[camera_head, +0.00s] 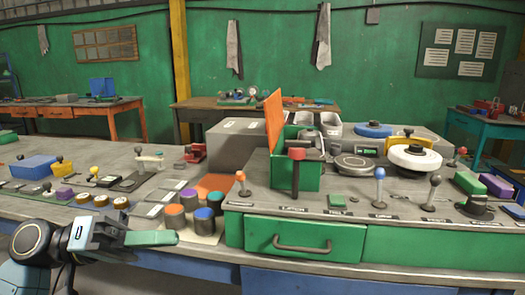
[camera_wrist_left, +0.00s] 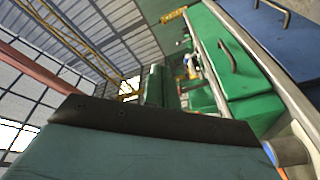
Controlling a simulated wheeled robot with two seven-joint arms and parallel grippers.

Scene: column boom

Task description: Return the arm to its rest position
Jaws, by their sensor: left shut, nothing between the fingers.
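My left gripper (camera_head: 165,238) reaches in from the lower left in the head view, in front of the workbench's front edge. Its green fingers are shut with nothing between them, pointing right. They are just in front of and below the coloured round knobs (camera_head: 205,218), apart from them as far as I can tell. In the left wrist view a large teal finger surface with a dark edge fills the lower part. My right gripper is in neither view.
The workbench has a green drawer (camera_head: 290,240), also in the left wrist view (camera_wrist_left: 235,60). On top are a green box with a raised orange lid (camera_head: 274,122), levers such as a blue-topped one (camera_head: 379,185), a white handwheel (camera_head: 414,158) and a blue box (camera_head: 33,167).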

